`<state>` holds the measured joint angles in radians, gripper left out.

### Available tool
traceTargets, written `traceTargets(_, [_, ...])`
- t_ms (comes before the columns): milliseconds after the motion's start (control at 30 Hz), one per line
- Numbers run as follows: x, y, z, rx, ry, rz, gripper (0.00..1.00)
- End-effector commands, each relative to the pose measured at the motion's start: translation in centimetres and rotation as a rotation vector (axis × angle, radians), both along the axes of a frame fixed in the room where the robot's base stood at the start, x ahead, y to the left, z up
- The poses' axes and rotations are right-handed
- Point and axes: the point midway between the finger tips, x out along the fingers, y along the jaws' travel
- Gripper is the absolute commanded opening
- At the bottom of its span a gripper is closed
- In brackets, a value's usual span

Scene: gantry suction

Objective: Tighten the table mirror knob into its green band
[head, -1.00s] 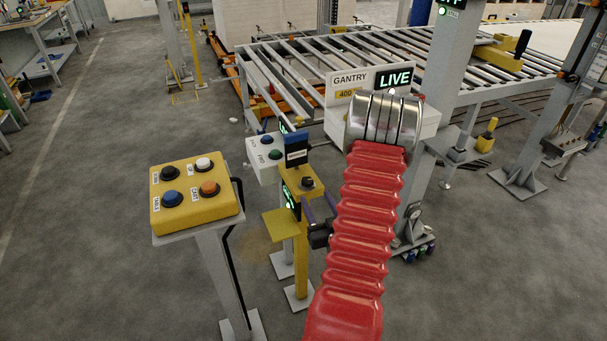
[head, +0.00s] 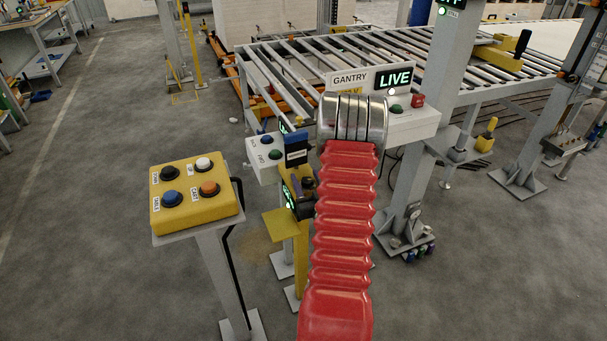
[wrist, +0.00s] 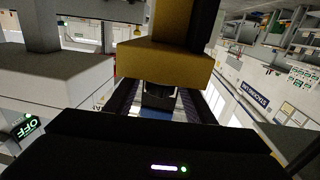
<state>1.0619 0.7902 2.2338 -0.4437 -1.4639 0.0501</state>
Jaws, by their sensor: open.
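The yellow post head (head: 288,172) stands in the middle of the head view, and the dark knob (head: 308,183) on it is small and partly hard to tell from my gripper. My gripper (head: 301,196) is right at the post, partly hidden by my red arm sleeve. In the wrist view the yellow head (wrist: 165,65) fills the upper middle. A black knob-like part (wrist: 158,97) below it lies between my two open fingers (wrist: 160,105). I cannot tell whether they touch it. The green band cannot be made out.
A yellow button box (head: 196,196) on a grey stand is at the left. The GANTRY panel (head: 412,122) reads LIVE, beside a grey column (head: 420,160).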

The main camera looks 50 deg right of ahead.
Motion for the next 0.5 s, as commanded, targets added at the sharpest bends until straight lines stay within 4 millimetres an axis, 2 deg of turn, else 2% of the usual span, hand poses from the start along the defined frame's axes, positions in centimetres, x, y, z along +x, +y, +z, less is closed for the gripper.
traceTargets(200, [2.1,-1.5,0.1,-0.001,-0.002,0.0,0.49])
traceTargets(500, [2.5,-1.8,0.0,0.001,-0.001,0.0,0.49])
